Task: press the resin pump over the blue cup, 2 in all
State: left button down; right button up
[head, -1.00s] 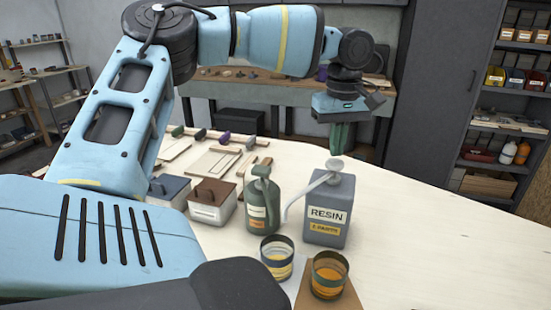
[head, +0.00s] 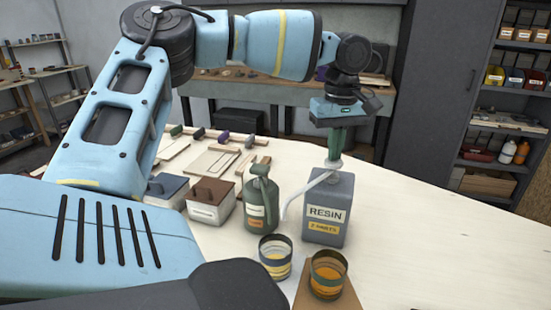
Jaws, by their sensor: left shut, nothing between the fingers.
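The grey resin jug (head: 330,205) stands on the pale table, with a "RESIN 2 PARTS" label and a light pump head (head: 333,164) on top. Its pale spout (head: 296,195) curves down to the left, ending behind and above the blue-rimmed cup (head: 275,262), which shows a yellow band. My left gripper (head: 335,153) is shut and empty, pointing down right above the pump head. Its fingertips look to be touching it, though exact contact is hard to tell. My right gripper is not in view.
A second cup (head: 328,272) with orange contents stands on a brown board (head: 305,296). A green pump bottle (head: 261,205) stands left of the jug. Lidded boxes (head: 211,203) stand farther left. The table's right side is clear.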

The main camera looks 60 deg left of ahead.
pick_arm(q)
jog(key=shift+f, duration=0.85)
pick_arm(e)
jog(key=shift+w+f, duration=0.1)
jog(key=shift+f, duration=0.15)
pick_arm(q)
jog(key=shift+r, duration=1.5)
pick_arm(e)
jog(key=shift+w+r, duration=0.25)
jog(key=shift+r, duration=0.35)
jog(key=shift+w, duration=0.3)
